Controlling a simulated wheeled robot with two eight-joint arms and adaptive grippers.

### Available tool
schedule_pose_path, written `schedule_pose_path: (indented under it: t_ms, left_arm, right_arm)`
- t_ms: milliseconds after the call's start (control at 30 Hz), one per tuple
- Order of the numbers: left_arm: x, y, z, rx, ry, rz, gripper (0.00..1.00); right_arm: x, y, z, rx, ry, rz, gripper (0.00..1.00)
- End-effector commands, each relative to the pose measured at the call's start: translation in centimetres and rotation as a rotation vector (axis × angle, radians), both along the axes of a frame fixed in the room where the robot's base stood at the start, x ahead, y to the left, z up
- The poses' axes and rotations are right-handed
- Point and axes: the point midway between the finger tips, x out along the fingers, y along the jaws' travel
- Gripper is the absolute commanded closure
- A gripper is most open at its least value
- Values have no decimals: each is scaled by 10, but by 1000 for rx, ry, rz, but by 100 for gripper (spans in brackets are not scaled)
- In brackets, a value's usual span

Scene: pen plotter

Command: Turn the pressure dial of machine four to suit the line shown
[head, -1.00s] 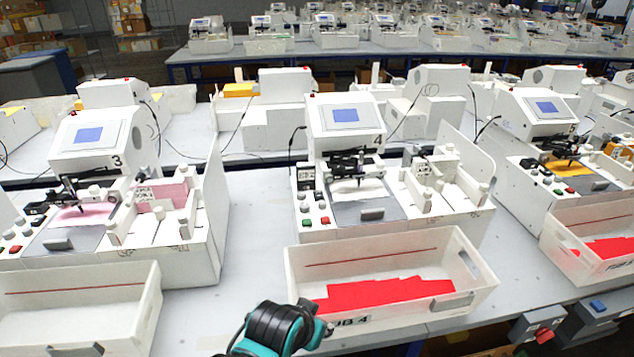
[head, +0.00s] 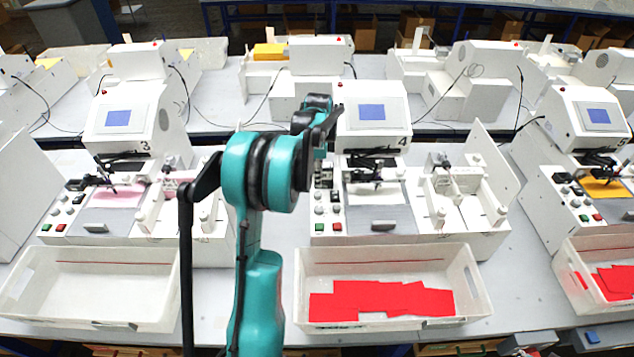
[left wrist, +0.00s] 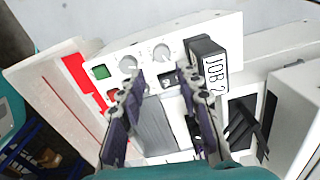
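Machine four (head: 372,105) stands in the middle of the head view, with a blue screen and a "4" on its front. Its pen hangs over a white sheet (head: 362,189); no drawn line is readable. In the left wrist view its panel carries two grey dials, one (left wrist: 128,64) near the green button (left wrist: 101,71) and another (left wrist: 161,52) near the black "JOB 2" block (left wrist: 215,72). Dial labels are unreadable. My left gripper (left wrist: 166,112) is open and empty above this panel, its fingers apart and touching no dial. My right gripper is out of view.
A white tray (head: 480,300) with red sheets stands before machine four. Machine three (head: 122,115) is left and another machine (head: 590,115) right. In the left wrist view, a red button (left wrist: 113,95) is partly behind a finger.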

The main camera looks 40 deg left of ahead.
Motion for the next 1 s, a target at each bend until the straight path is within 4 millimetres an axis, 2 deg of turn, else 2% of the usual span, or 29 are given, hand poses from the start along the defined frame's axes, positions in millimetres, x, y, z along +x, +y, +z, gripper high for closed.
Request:
schedule_pose_path:
  t_ms: [167,400,600,967,1000]
  left_arm:
    - [1,7,-12,-5,10,-19,66]
    - [1,6,-52,-5,9,-19,66]
    - [1,6,-76,-4,8,-18,66]
    - [1,6,-81,-4,8,-18,66]
    - [1,6,-81,-4,8,-18,76]
  right_arm:
    - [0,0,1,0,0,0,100]
    - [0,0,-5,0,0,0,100]
    - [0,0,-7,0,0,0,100]
    - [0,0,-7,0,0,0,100]
    - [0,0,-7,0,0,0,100]
